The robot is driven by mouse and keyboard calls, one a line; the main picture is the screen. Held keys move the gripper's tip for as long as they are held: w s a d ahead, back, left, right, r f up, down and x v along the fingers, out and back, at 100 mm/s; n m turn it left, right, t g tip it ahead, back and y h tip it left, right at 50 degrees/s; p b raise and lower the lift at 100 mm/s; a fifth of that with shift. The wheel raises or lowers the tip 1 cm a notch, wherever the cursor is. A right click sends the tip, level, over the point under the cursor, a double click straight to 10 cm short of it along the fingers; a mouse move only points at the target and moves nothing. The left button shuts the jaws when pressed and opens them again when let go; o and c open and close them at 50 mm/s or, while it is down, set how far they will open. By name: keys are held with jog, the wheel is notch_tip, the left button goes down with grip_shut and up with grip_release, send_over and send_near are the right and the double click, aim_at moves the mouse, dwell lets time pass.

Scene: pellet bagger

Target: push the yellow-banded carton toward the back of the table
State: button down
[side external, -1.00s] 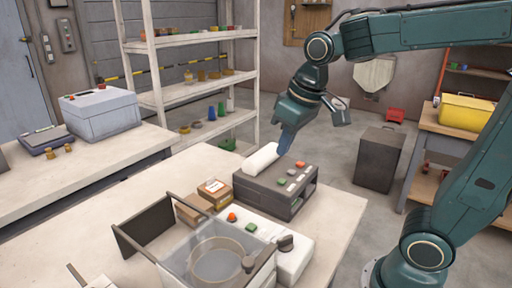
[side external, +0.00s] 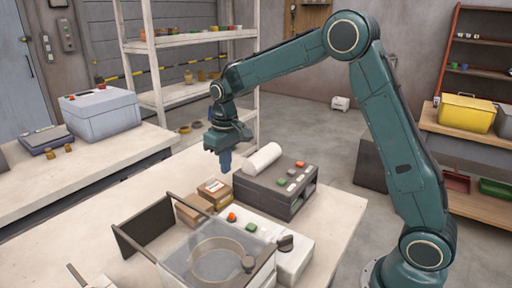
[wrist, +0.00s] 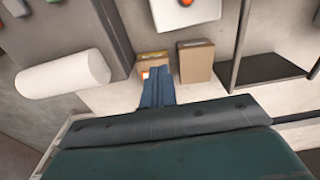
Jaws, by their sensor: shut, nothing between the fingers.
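A small cardboard carton (side external: 214,190) with a white label stands on the table left of the dark control box; in the wrist view (wrist: 150,58) it shows a yellowish band and an orange mark. A plain brown carton (side external: 193,209) stands close beside it, also in the wrist view (wrist: 196,62). My gripper (side external: 224,166) is shut and empty, its blue fingers pointing down near the labelled carton. In the wrist view the fingers (wrist: 158,72) overlap part of this carton; whether they touch it I cannot tell.
A clear-walled bagger unit (side external: 215,255) and a white box (side external: 290,262) with knobs fill the front. Bare table (side external: 165,178) lies left of the cartons.

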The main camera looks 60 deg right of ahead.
aim_at(223, 199)
jog(key=w+f, duration=0.2)
jog(key=f, duration=0.1)
jog(key=shift+w+d+f, duration=0.1)
jog(key=shift+d+f, duration=0.1)
jog(key=shift+f, duration=0.1)
jog(key=shift+f, duration=5)
jog(key=shift+w, duration=0.1)
jog(key=shift+w, duration=5.35)
jog(key=shift+r, duration=0.15)
notch_tip(223, 199, up, 10)
